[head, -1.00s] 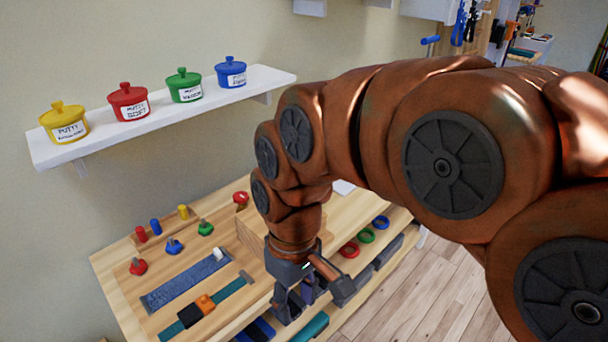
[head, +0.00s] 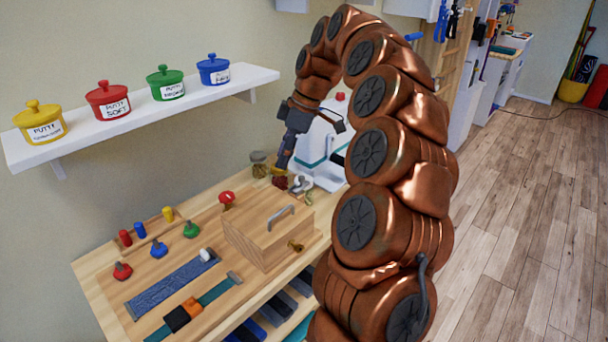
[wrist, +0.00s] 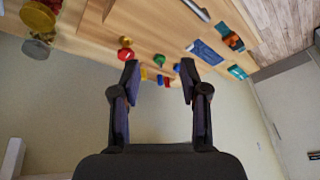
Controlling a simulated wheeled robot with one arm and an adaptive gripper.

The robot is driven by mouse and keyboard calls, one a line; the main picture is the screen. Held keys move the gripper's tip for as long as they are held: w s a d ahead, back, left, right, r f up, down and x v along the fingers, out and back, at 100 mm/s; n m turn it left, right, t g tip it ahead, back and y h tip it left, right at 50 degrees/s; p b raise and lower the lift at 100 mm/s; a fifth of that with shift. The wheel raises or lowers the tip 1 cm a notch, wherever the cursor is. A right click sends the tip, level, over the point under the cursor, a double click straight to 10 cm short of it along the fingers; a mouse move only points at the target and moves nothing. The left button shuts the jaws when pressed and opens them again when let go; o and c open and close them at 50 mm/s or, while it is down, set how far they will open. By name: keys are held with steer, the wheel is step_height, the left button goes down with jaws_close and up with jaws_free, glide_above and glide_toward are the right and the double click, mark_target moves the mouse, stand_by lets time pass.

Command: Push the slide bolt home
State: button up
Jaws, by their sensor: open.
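I cannot make out a slide bolt for certain. A wooden box (head: 262,240) on the workbench has a grey metal handle (head: 281,216) on top and a small brass fitting (head: 296,246) on its front side. A pale metal piece (head: 300,184) stands behind the box, too small to identify. My gripper (head: 289,152) is above the back of the bench, behind the box, pointing down. In the wrist view my gripper (wrist: 159,76) has its fingers wide apart with nothing between them. The metal handle also shows at the top of the wrist view (wrist: 196,10).
The bench (head: 95,264) carries a red knob (head: 227,198), coloured pegs, a blue strap (head: 172,284) and a buckle strap (head: 184,315). Glass jars (head: 258,164) and a white device (head: 322,150) stand at the back. A shelf (head: 135,117) holds putty pots.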

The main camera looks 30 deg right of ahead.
glide_toward(302, 177)
steer(key=f, duration=0.1)
steer(key=shift+n+t, duration=0.3)
steer(key=shift+t, duration=0.1)
steer(key=shift+p+x, duration=0.6)
steer(key=shift+x, duration=3.25)
steer(key=shift+s+a, duration=0.15)
steer(key=shift+c, duration=0.2)
jaws_close()
